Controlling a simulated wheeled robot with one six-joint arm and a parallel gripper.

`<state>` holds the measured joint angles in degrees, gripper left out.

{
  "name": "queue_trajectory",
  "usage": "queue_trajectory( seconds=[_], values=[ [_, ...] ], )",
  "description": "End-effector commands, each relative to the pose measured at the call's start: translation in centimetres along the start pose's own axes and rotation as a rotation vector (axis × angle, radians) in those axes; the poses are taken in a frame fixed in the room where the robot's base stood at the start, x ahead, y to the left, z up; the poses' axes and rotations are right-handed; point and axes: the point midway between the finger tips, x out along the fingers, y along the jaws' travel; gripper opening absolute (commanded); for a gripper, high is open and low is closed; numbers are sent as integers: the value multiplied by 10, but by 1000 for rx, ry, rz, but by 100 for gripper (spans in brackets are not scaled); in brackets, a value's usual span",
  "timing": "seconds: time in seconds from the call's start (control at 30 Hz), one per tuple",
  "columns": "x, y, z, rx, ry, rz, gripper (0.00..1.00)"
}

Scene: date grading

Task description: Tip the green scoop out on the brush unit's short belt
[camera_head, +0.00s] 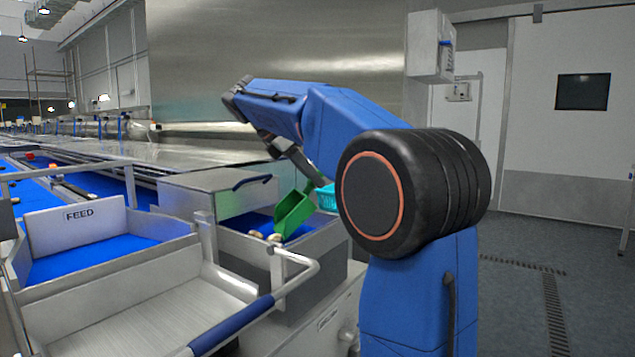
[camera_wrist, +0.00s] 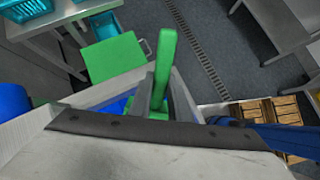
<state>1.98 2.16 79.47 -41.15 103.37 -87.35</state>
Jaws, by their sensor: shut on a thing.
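The green scoop (camera_head: 293,213) hangs steeply tilted from my gripper (camera_head: 305,165), its mouth low and toward the left. It is over the blue short belt (camera_head: 245,222) of the steel brush unit (camera_head: 200,193). A few brownish dates (camera_head: 257,235) lie just below the scoop's mouth, by the belt's near side. In the wrist view my gripper (camera_wrist: 163,98) is shut on the scoop's green handle (camera_wrist: 165,55). A strip of blue belt (camera_wrist: 118,106) shows beside the fingers.
A FEED tray (camera_head: 75,225) with a blue floor stands at left. A steel rail (camera_head: 300,280) with a blue grip runs in front. A teal basket (camera_head: 326,197) is behind the scoop. A green panel (camera_wrist: 115,57) and wooden boxes (camera_wrist: 260,112) show in the wrist view. Floor is clear right.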

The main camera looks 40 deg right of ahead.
Motion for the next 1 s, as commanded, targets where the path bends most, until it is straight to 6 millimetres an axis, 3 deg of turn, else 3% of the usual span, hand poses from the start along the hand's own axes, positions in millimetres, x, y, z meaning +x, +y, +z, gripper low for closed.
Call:
queue_trajectory(
  seconds=[0.5, 1.0],
  values=[
    [-29, 0, -4, -2, -210, 0, 0],
    [-33, 0, -4, 1, -240, 1, 0]
  ],
)
